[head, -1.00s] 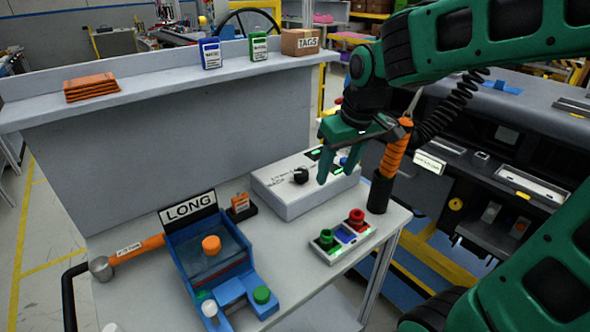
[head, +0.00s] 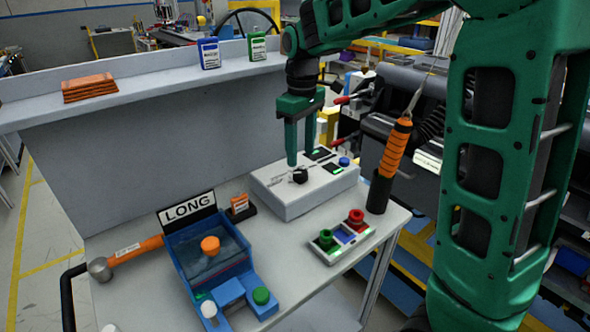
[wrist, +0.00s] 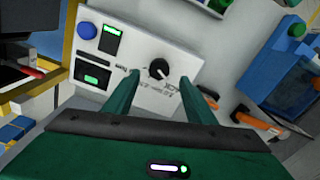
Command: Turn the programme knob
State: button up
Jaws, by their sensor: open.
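The programme knob (head: 299,176) is a black round knob on top of a white control box (head: 310,198). It also shows in the wrist view (wrist: 158,68), beyond and roughly between my fingertips, with a white pointer line on it. My green gripper (head: 302,158) points down over the box and is open. One finger reaches down close to the knob in the head view; I cannot tell whether it touches. In the wrist view the fingers are apart with nothing between them.
The box also carries a blue button (head: 344,162) and green-lit displays. An orange-handled tool (head: 396,148) stands upright in a black holder to the right. A tray with green and red knobs (head: 342,243) lies in front. A blue fixture marked LONG (head: 205,265) stands left.

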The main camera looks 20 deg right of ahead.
aim_at(300, 173)
jog(key=shift+f, duration=3)
jog(key=c, duration=1)
jog(key=shift+o, duration=0.3)
jog(key=shift+a, duration=0.45)
jog(key=shift+d, duration=0.3)
jog(key=shift+c, duration=0.4)
